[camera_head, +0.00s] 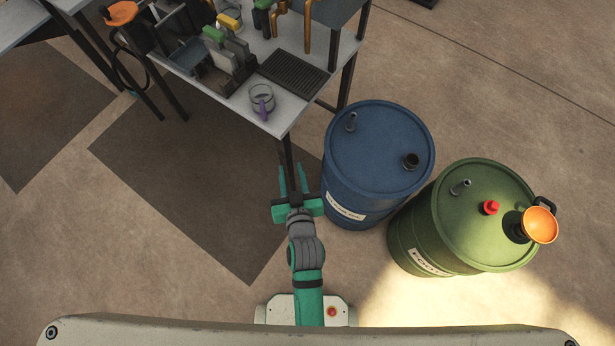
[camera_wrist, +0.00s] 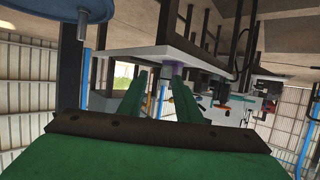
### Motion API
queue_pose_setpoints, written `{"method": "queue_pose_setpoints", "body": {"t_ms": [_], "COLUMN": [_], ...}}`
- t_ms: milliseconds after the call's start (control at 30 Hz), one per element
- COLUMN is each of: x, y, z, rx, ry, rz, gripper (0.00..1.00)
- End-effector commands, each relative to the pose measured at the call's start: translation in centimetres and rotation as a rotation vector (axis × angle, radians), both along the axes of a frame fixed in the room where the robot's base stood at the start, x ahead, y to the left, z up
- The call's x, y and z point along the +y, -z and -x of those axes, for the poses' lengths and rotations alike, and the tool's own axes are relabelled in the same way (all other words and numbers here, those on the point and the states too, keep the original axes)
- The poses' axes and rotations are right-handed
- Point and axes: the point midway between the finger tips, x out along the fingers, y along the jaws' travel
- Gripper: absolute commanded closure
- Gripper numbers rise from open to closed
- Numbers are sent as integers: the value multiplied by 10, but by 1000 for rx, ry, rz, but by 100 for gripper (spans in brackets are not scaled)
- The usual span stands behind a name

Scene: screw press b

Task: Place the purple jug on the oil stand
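The purple jug (camera_head: 262,100) is a clear vessel with a purple handle. It stands upright near the front corner of the grey workbench, its handle facing the front edge. My gripper (camera_head: 293,178) is open and empty, in front of and below that corner in the picture, apart from the jug. In the wrist view, which appears upside down, the jug (camera_wrist: 163,72) shows pale purple between and beyond my open fingers (camera_wrist: 160,88). A dark ribbed tray (camera_head: 292,74) lies behind the jug on the bench. I cannot tell whether it is the oil stand.
The workbench (camera_head: 287,118) carries several bottles and dark holders behind the jug. A blue barrel (camera_head: 375,145) stands close right of my gripper. A green barrel (camera_head: 480,215) with an orange funnel (camera_head: 540,224) stands farther right. Open floor lies left of my arm.

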Motion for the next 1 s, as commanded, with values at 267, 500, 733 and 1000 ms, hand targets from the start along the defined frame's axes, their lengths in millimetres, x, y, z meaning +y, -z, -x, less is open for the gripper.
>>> {"method": "queue_pose_setpoints", "body": {"t_ms": [267, 500, 733, 1000], "x": [-35, -51, -55, -55], "y": [-5, -34, -66, -78], "z": [97, 172, 218, 230], "rx": [-33, -73, -107, -121], "ry": [109, 172, 199, 205], "rz": [1, 0, -7, -11], "gripper": [69, 69, 69, 69]}}
